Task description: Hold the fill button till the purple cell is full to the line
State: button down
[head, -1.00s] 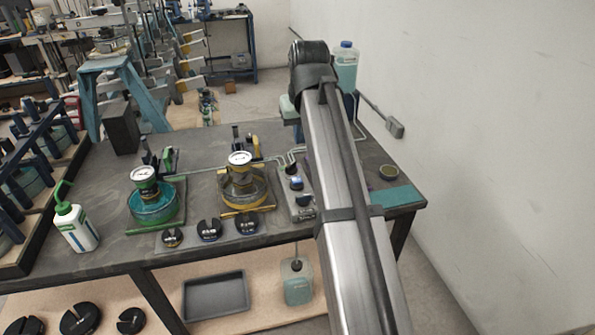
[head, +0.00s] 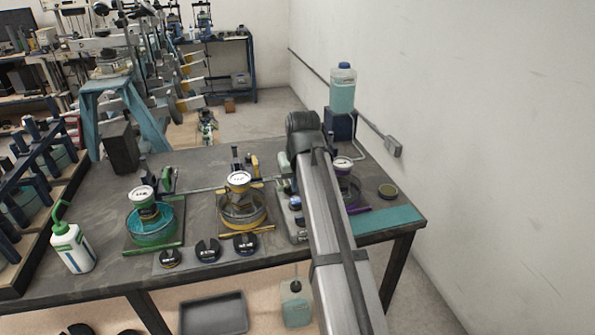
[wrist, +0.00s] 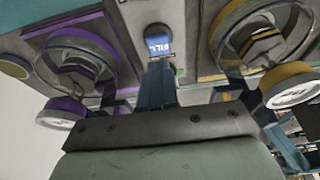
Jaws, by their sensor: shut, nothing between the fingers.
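The purple cell (head: 346,188) is a round clear dish with a purple base and a white-faced dial, at the right of the bench, partly behind my arm. It also shows at the left in the wrist view (wrist: 82,62). Its liquid level and line cannot be made out. The blue fill button (wrist: 158,42), marked FILL, sits on a grey control box (head: 298,232) between the purple and yellow cells. My gripper (wrist: 158,68) is shut and empty, its tips close to the button's near edge. I cannot tell whether they touch it. My arm hides the gripper in the head view.
A yellow cell (head: 242,208) and a teal-filled green cell (head: 152,222) stand to the left. Slotted black weights (head: 208,250) lie along the front. A bottle of pale teal liquid (head: 343,90) stands on a block behind. A squeeze bottle (head: 72,247) is at far left.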

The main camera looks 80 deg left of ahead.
aim_at(296, 198)
jog(key=shift+f, duration=1.45)
